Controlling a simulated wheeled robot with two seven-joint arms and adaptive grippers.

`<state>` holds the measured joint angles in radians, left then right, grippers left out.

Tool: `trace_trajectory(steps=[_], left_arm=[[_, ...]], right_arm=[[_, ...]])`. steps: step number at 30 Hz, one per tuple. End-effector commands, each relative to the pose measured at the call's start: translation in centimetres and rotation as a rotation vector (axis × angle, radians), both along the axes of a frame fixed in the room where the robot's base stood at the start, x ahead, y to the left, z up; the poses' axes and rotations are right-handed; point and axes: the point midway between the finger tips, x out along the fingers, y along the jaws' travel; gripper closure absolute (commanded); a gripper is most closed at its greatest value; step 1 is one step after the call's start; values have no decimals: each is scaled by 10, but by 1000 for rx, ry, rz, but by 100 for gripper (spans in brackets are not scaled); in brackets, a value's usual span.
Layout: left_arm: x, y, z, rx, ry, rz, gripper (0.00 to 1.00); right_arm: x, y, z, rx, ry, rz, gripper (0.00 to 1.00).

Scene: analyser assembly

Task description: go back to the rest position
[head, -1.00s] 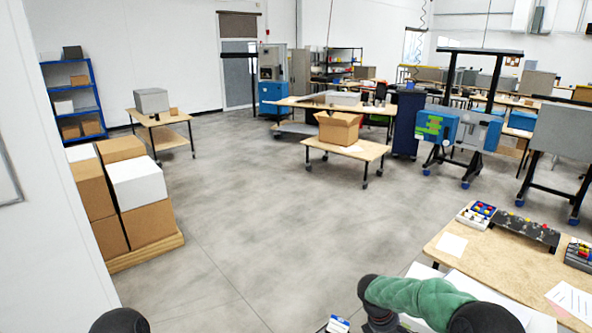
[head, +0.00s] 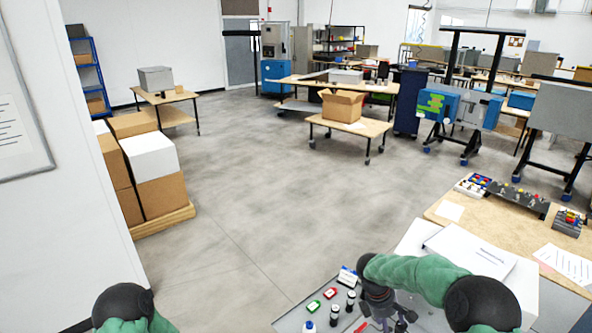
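My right arm in green sleeve comes in at the bottom right of the head view. Its dark gripper (head: 388,316) points down over the grey table top at the bottom edge. Its fingers are small and dark against the table, so I cannot tell whether they are apart or closed. Of my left arm only a dark joint and a bit of green sleeve show at the bottom left. My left gripper is out of view.
On the grey table (head: 292,322) near my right gripper are a red item (head: 330,293), a green item (head: 313,306) and dark vials (head: 350,300). A white box (head: 470,250) stands behind my forearm. A wall is close at left. Open floor (head: 260,200) lies ahead.

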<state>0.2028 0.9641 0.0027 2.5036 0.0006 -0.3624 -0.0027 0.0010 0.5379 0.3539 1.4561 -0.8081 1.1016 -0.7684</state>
Motion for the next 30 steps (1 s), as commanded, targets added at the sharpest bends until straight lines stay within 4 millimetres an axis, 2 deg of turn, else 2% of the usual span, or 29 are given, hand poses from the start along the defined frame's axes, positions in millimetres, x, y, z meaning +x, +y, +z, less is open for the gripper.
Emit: trace_trajectory(steps=[8, 14, 17, 20, 24, 30], left_arm=[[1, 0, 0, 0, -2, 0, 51], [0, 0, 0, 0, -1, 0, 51], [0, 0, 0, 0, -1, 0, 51], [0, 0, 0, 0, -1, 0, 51], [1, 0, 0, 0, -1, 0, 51], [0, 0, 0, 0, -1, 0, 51]], right_arm=[[-21, 23, -43, 106, -3, -78, 36], [-49, 51, -87, 223, -4, -194, 36], [-71, 70, -113, 297, -2, -291, 36], [-101, 94, -142, 383, 2, -440, 36], [-151, 129, -178, 490, 3, -736, 36], [-209, 156, -205, 537, -18, -1151, 36]])
